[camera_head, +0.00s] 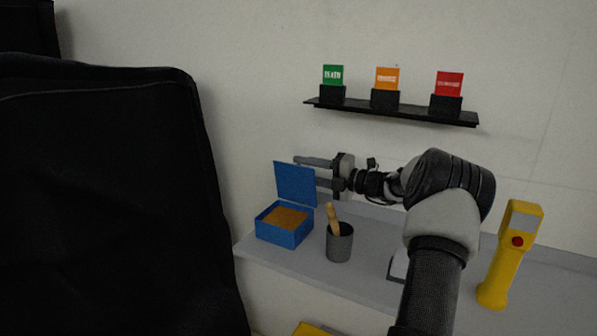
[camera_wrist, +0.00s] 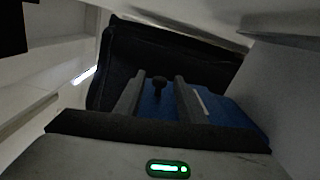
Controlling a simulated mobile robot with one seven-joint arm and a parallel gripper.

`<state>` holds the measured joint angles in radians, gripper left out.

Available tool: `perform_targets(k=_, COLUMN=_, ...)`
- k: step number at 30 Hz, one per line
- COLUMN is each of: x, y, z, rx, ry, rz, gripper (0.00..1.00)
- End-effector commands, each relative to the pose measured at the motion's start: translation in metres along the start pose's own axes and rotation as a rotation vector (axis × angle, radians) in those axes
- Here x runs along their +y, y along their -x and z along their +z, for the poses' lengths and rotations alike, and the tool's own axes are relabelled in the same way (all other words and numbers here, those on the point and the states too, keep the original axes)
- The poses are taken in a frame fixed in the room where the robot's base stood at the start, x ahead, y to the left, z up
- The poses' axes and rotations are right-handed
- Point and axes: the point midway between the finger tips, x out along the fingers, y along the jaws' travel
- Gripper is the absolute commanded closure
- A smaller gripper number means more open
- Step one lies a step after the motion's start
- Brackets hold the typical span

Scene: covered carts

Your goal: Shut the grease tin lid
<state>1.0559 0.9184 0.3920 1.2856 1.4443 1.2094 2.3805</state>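The grease tin (camera_head: 272,234) is a blue box on the shelf, with brown-orange grease inside. Its blue lid (camera_head: 295,184) stands up, raised at the back edge of the tin. My gripper (camera_head: 306,171) is at the lid's upper right, with its fingers pointing left. One finger passes above or behind the lid's top edge; the other is partly hidden by the lid. In the wrist view the two fingers (camera_wrist: 158,95) are apart, with the blue lid (camera_wrist: 220,112) beyond them and a dark knob-like shape between them. I cannot tell whether they touch the lid.
A grey cup (camera_head: 339,244) with a wooden-handled tool stands right of the tin. A yellow handheld device (camera_head: 505,260) stands further right on the grey shelf (camera_head: 300,265). A black wall ledge (camera_head: 410,111) with coloured cards is above. A black-covered cart (camera_head: 100,200) fills the left.

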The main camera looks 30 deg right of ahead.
Motion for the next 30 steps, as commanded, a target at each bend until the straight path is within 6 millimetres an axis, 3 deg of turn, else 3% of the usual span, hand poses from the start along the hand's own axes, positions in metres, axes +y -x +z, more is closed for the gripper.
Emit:
perform_targets(k=6, x=0.000, y=-0.019, z=0.000, rx=0.000, ry=-0.001, rz=0.001, gripper=0.64)
perform_targets(k=15, x=0.000, y=-0.020, z=0.000, rx=0.000, ry=-0.001, rz=0.001, gripper=0.64)
perform_targets(k=21, x=0.000, y=-0.020, z=0.000, rx=0.000, ry=-0.001, rz=0.000, gripper=0.98)
perform_targets(k=30, x=0.001, y=-0.020, z=-0.001, rx=0.000, ry=0.006, rz=0.000, gripper=1.00)
